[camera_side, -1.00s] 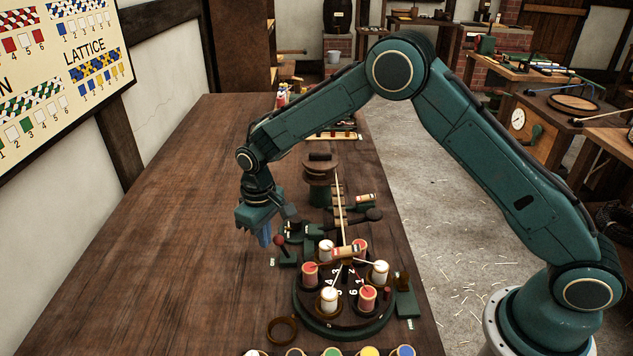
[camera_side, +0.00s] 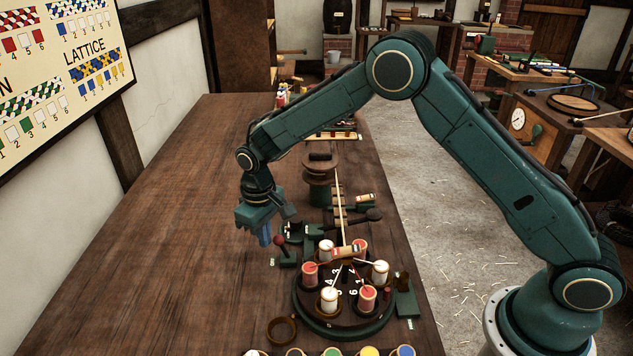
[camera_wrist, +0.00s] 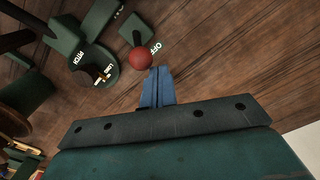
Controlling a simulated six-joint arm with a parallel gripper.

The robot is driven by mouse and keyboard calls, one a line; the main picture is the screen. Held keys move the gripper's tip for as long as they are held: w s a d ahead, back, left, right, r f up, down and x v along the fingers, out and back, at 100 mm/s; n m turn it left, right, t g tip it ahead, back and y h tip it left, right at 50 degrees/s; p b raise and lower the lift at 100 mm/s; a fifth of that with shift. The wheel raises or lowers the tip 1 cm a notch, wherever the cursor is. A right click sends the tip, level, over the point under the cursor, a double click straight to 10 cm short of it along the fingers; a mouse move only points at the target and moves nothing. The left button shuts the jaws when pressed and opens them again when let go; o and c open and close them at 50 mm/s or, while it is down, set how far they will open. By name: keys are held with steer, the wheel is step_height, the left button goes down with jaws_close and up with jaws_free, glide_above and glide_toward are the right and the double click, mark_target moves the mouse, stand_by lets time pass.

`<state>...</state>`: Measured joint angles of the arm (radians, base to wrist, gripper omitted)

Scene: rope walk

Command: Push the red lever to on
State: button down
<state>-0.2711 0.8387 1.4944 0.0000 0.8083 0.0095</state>
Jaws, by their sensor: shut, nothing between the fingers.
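The red lever has a round red knob (camera_side: 280,241) on a small green base (camera_side: 288,260), left of the round bobbin table. In the wrist view the blue fingertips (camera_wrist: 160,72) are just below and right of the knob. I cannot tell whether they touch it.
A round dark table (camera_side: 345,318) with red and white bobbins stands just right of the lever. A green part (camera_wrist: 83,55) with a brass piece sits beside it in the wrist view. A brown ring (camera_side: 282,330) lies in front. The bench (camera_side: 165,220) is clear at left.

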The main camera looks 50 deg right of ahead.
steer(key=shift+f, duration=0.6)
stand_by(0.7)
steer(key=shift+s+d, duration=0.1)
steer(key=shift+s+d, duration=0.5)
steer(key=shift+d, duration=0.05)
steer(key=shift+s+d, duration=0.3)
steer(key=shift+s, duration=0.05)
steer(key=shift+w+a, duration=0.15)
stand_by(0.6)
steer(key=shift+w+a, duration=0.3)
stand_by(0.3)
